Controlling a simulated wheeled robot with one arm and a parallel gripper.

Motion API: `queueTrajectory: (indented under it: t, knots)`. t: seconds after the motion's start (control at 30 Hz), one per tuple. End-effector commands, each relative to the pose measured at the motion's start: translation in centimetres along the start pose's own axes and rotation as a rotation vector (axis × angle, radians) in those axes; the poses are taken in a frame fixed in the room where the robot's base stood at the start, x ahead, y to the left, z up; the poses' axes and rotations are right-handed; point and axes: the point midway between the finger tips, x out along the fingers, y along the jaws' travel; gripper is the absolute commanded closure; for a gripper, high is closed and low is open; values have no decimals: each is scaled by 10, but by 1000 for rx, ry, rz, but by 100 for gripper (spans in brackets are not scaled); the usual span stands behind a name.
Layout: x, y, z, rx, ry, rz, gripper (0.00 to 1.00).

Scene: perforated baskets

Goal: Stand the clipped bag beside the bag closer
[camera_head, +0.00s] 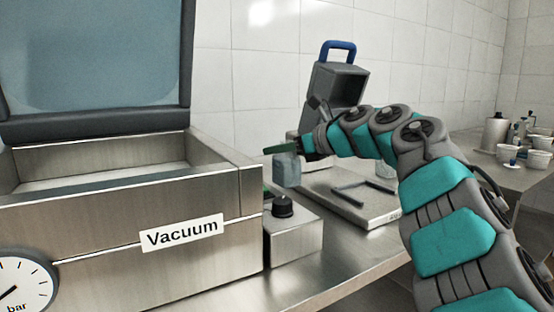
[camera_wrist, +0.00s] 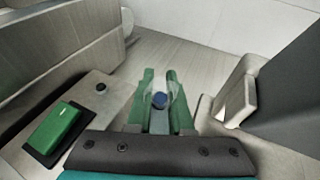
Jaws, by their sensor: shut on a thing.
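My gripper (camera_head: 283,148) has green fingers, which also show in the wrist view (camera_wrist: 158,103). They are shut on the clipped bag (camera_head: 286,172), which hangs below them as a small blue-grey shape. The bag closer (camera_head: 340,85), a grey machine with a blue handle, stands behind my gripper, partly hidden by my arm. A grey upright body (camera_wrist: 287,90) on the right of the wrist view looks like the closer.
The vacuum machine (camera_head: 130,215) stands open at left. A small metal box (camera_head: 298,240) with a black knob (camera_head: 283,206) is beside it. A flat metal plate with a dark frame (camera_head: 363,192) lies to the right. A green block (camera_wrist: 62,126) sits on a dark pad.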

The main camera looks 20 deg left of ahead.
Motion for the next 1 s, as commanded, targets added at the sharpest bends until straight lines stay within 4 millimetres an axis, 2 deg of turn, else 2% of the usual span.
queueTrajectory:
  t: [0.13, 0.43, 0.97, 1.0]
  knots:
    - [3, 0, -5, 0, 2, 1, 100]
    - [10, 0, -30, 3, 3, 2, 100]
    - [12, 0, -38, -1, 0, 2, 100]
    - [12, 0, -37, -1, 1, 2, 79]
